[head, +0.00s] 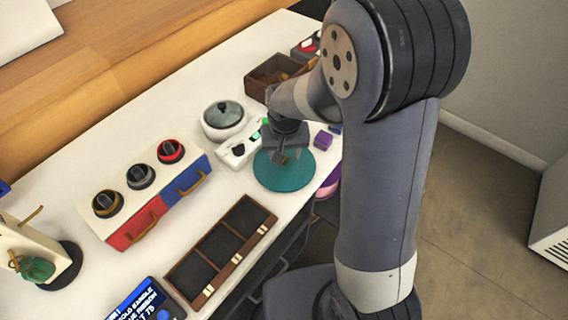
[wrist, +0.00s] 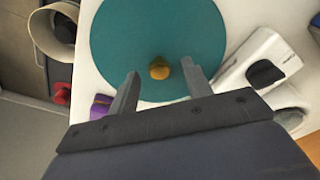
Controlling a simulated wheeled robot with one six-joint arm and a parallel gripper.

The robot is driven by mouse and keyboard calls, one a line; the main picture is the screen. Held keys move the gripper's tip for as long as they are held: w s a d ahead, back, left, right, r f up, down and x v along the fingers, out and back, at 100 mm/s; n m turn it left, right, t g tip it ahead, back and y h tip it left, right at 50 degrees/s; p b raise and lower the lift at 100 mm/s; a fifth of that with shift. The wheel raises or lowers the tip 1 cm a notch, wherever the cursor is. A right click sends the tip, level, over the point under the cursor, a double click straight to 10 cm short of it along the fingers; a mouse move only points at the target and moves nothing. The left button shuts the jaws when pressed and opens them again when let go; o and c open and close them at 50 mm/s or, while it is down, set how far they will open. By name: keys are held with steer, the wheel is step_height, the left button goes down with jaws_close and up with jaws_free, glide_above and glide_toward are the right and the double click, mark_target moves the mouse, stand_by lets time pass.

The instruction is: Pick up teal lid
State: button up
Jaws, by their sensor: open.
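The teal lid (head: 284,172) is a flat round disc lying on the white counter in the head view, near the counter's front edge. It also fills the top middle of the wrist view (wrist: 128,40). A small brass-coloured knob (wrist: 159,68) stands at its middle. My gripper (wrist: 161,84) is open above the lid, with one finger on each side of the knob and a gap to both. In the head view my gripper (head: 284,156) hides part of the lid and knob. I cannot tell whether the fingertips touch the lid.
A white device (head: 240,149) stands close to the lid's left, with a round white pot (head: 225,119) behind it. A purple block (head: 323,140) lies at its right. A wooden tray with compartments (head: 222,247) and a drawer unit with dials (head: 146,195) stand further left.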

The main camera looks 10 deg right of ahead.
steer(key=shift+f, duration=0.4)
jaws_close()
